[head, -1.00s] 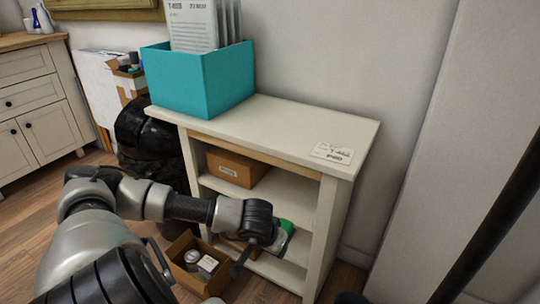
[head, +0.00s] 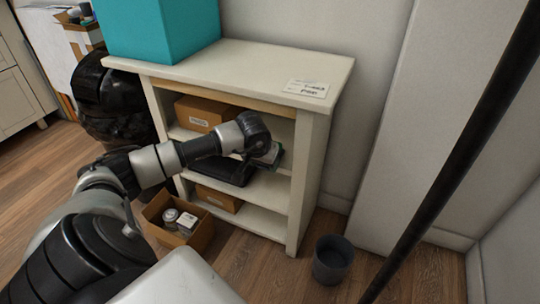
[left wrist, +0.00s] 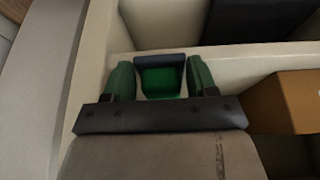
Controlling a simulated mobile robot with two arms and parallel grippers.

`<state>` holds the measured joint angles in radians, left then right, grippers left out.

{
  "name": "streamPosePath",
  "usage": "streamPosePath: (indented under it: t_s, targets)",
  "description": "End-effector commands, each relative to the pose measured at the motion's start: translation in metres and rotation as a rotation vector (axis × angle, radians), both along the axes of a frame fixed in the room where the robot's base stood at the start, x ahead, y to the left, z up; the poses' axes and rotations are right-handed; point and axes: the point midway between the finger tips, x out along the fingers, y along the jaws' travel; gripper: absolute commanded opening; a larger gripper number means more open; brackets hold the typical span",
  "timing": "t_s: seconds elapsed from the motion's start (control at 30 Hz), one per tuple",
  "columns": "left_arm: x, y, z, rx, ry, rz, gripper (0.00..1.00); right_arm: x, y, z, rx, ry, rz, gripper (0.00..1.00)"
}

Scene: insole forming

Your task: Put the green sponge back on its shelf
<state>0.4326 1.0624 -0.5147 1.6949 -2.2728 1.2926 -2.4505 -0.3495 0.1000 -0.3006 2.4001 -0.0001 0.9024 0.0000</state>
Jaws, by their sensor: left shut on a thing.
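The green sponge (left wrist: 160,82) is held between the two fingers of my left gripper (left wrist: 160,80) in the left wrist view. A dark bar crosses its far edge. In the head view my left gripper (head: 267,157) is at the open front of the white shelf unit (head: 299,180), around middle-shelf height. The sponge is mostly hidden there behind the wrist. I cannot tell whether the sponge touches a shelf board. My right gripper is not in view.
A brown box (head: 200,113) stands on the upper shelf and another (head: 217,198) on the bottom shelf. A dark flat thing (head: 228,172) is at the middle shelf. An open carton (head: 180,220) and a dark bin (head: 332,260) stand on the floor.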

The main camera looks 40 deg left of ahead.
Motion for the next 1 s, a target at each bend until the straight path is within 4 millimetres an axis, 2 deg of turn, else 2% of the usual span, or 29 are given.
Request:
streamPosePath:
  t_s: [0.33,0.4,0.8,0.83,1.0]
  targets:
    - [0.045,0.013,-0.001,-0.003,-0.001,0.001,0.38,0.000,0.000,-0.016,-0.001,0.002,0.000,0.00]
    - [0.043,0.013,-0.008,-0.001,0.002,0.000,0.38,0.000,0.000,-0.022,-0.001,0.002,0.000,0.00]
    - [0.042,0.013,-0.009,0.001,0.000,-0.001,0.38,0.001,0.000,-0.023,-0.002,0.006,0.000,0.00]
    - [0.042,0.013,-0.009,0.001,0.001,-0.001,0.59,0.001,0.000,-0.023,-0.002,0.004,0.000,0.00]
    - [0.042,0.013,-0.009,0.001,0.001,-0.001,0.83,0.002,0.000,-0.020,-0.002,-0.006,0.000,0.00]
